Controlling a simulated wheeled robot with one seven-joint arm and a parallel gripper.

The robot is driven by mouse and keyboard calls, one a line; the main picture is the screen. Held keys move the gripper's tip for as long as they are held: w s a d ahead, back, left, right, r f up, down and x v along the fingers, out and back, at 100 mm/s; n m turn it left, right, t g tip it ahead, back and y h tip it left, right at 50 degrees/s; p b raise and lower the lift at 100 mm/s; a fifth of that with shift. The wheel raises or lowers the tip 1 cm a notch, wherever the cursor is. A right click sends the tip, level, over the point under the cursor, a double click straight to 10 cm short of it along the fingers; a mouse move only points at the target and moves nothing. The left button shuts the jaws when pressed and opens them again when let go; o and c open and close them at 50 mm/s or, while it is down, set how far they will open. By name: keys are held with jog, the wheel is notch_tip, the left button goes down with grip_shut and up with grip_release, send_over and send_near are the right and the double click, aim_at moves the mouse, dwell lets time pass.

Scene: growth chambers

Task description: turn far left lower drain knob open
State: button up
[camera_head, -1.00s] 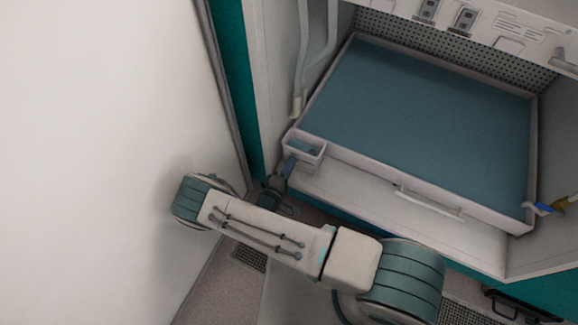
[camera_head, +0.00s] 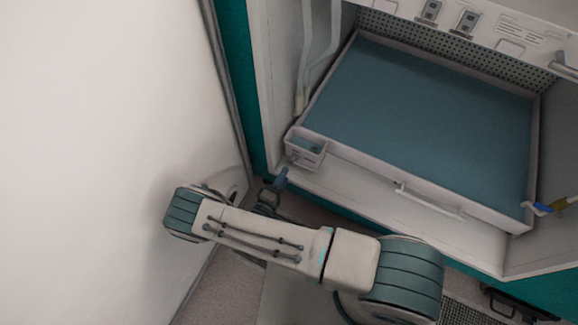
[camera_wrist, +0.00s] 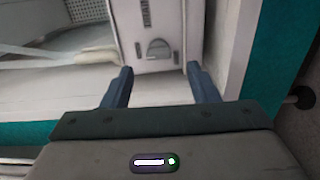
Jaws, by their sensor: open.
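The drain knob (camera_wrist: 158,49) is a round grey dial on the front of a small white box (camera_wrist: 178,15) in the wrist view. Its exact turn angle is hard to tell. In the head view the box (camera_head: 305,160) sits at the left front corner of the blue-floored tray (camera_head: 425,110). My gripper (camera_wrist: 160,70) is open and empty, its two dark blue fingers spread to either side of the knob's line, short of the box and apart from the knob.
White hoses (camera_head: 303,60) hang behind the box. A white handle (camera_head: 430,200) is on the tray front. A yellow and blue valve (camera_head: 550,208) is at the right.

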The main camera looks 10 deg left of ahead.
jog(key=v, duration=0.7)
jog(key=shift+p, duration=0.35)
jog(key=shift+s, duration=0.1)
